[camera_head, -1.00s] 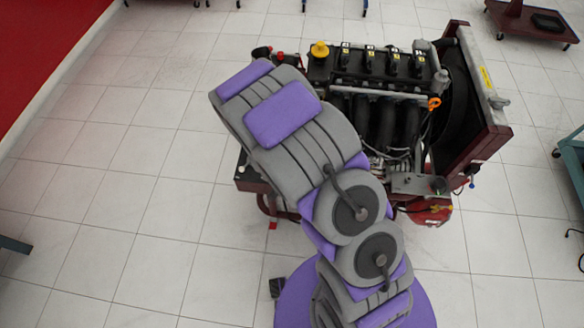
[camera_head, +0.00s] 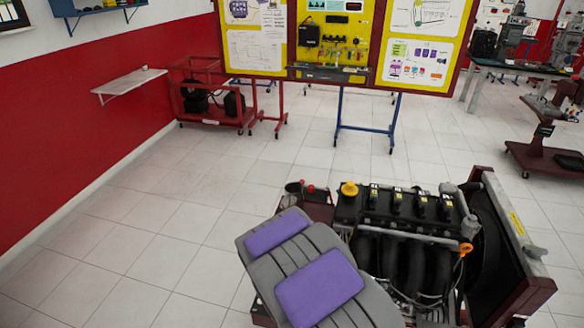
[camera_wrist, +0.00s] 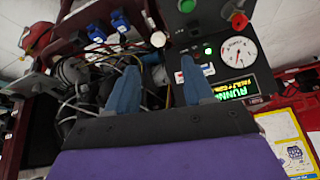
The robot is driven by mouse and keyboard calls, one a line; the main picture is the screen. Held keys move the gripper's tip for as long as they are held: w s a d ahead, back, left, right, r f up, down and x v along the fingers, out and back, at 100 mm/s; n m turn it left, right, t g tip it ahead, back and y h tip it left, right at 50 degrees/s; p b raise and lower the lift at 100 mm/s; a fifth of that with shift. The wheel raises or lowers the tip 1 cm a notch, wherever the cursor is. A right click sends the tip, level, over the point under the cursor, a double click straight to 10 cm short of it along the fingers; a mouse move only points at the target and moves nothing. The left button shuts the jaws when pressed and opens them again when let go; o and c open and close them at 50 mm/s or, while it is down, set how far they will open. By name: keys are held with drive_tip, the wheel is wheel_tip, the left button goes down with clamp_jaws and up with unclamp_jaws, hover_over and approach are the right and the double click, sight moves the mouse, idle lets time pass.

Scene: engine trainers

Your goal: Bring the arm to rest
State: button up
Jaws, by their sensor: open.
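My arm (camera_head: 305,265), grey with purple pads, rises from the bottom of the head view in front of the engine trainer (camera_head: 400,230). My gripper is hidden in that view. In the wrist view my gripper (camera_wrist: 162,90) shows two blue-grey fingers, spread apart with nothing between them. Beyond the fingers is a dark control panel (camera_wrist: 212,45) with a round white gauge (camera_wrist: 237,52), a lit green display (camera_wrist: 222,90), a green button and a red knob. Wires and hoses (camera_wrist: 85,85) lie to the left of the fingers. Whether the fingers touch anything cannot be told.
The trainer's radiator frame (camera_head: 510,250) stands at right. Yellow display boards (camera_head: 335,40) stand at the back. A red wheeled frame (camera_head: 215,95) and a wall shelf (camera_head: 130,80) are at back left. The tiled floor (camera_head: 130,240) at left is clear.

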drive_tip(key=s+d+r+n+g+y, duration=0.1)
drive_tip(key=s+d+r+n+g, duration=0.1)
drive_tip(key=s+r, duration=1.2)
drive_tip(key=s+d+r+n+g+y, duration=0.1)
drive_tip(key=s+d+r+n+g, duration=0.2)
drive_tip(key=s+r, duration=1.1)
drive_tip(key=shift+s+d+r+n+g, duration=0.2)
drive_tip(key=shift+d+n+g, duration=0.15)
drive_tip(key=shift+g, duration=0.65)
drive_tip(key=shift+a, duration=0.1)
idle(1.2)
